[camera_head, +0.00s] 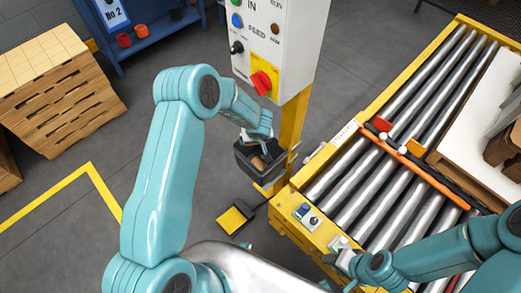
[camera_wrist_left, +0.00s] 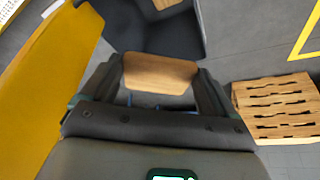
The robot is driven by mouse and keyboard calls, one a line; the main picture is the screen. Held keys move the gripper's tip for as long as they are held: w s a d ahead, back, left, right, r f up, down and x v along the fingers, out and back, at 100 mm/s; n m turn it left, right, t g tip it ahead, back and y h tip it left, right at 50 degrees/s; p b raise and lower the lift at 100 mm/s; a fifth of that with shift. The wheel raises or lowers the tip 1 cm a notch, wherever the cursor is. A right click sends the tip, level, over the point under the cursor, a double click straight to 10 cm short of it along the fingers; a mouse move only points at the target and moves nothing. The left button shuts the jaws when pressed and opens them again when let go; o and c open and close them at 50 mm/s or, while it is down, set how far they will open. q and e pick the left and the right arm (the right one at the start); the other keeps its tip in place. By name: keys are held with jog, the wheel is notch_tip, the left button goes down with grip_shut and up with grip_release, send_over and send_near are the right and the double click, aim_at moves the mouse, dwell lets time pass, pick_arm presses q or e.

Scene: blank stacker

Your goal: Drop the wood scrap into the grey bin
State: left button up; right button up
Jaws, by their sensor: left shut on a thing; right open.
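The wood scrap (camera_wrist_left: 160,73) is a short light-brown block, gripped between the two dark fingers of my left gripper (camera_wrist_left: 160,88) in the left wrist view. The dark grey bin (camera_wrist_left: 150,35) is just beyond the fingertips there, with another brown piece (camera_wrist_left: 167,3) inside it. In the head view my left gripper (camera_head: 262,137) is over the grey bin (camera_head: 245,162) beside the yellow post. Brown wood shows in the bin's opening, but I cannot tell which piece. My right gripper (camera_head: 340,251) is open and empty by the conveyor's near corner.
A white control box (camera_head: 285,45) with a red switch stands on the yellow post (camera_head: 293,120), close to my left gripper. A roller conveyor (camera_head: 350,190) fills the right. Stacked wooden blanks (camera_head: 55,95) stand at left, a blue shelf (camera_head: 160,30) behind. A yellow pedal (camera_head: 235,217) lies on the floor.

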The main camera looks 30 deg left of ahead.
pick_arm(q)
notch_tip(320, 180, down, 6)
jog(key=b, duration=0.8)
jog(key=o, duration=0.8)
jog(key=p+v, duration=0.5)
jog(key=v, duration=1.1)
jog(key=shift+d+r+p, duration=0.1)
jog(key=shift+r+p, duration=0.05)
jog(key=shift+p, duration=0.15)
